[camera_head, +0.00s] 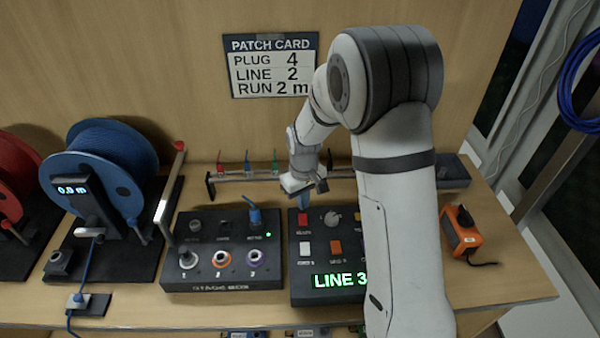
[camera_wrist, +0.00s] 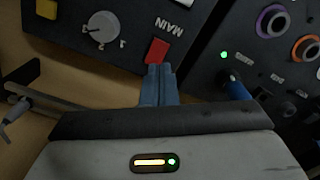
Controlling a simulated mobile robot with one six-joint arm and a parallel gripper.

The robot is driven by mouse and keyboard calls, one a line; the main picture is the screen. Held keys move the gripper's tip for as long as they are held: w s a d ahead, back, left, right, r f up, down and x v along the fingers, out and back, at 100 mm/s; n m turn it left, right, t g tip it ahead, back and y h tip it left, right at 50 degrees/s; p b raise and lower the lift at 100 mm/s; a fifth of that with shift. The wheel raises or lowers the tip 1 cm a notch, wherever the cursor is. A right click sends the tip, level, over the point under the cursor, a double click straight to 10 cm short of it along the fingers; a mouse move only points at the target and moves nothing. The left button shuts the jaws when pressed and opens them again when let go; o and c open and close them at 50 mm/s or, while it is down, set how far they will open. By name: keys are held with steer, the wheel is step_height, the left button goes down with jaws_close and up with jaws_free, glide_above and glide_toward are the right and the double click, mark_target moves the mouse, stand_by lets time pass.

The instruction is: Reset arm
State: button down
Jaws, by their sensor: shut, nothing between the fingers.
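My gripper (camera_head: 304,204) is shut and empty, pointing down just above the red button on the right-hand control box (camera_head: 296,256) in the head view. In the wrist view the blue fingertips (camera_wrist: 159,70) are together, at the edge of the red button (camera_wrist: 158,50) beside the label "MAIN". I cannot tell whether they touch it. A dial (camera_wrist: 104,28) sits beside the button. The box's display (camera_head: 340,281) reads "LINE 3" in green, partly hidden by my arm.
A second box (camera_head: 222,280) with ringed sockets and a blue plug (camera_head: 254,215) stands to the left. A blue cable reel (camera_head: 100,165) is further left. A rack with coloured plugs (camera_head: 247,172) stands behind. An orange device (camera_head: 462,235) sits at right. A patch card (camera_head: 271,66) hangs on the wall.

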steer(key=s+d+r+m+t, duration=0.1)
steer(key=s+d+r+m, duration=0.2)
steer(key=s+r, duration=0.7)
steer(key=s+d+r+m+t, duration=0.2)
steer(key=s+d+r, duration=0.6)
steer(key=s, duration=0.5)
steer(key=shift+r+m, duration=0.5)
steer(key=shift+r, duration=0.4)
steer(key=shift+s, duration=0.1)
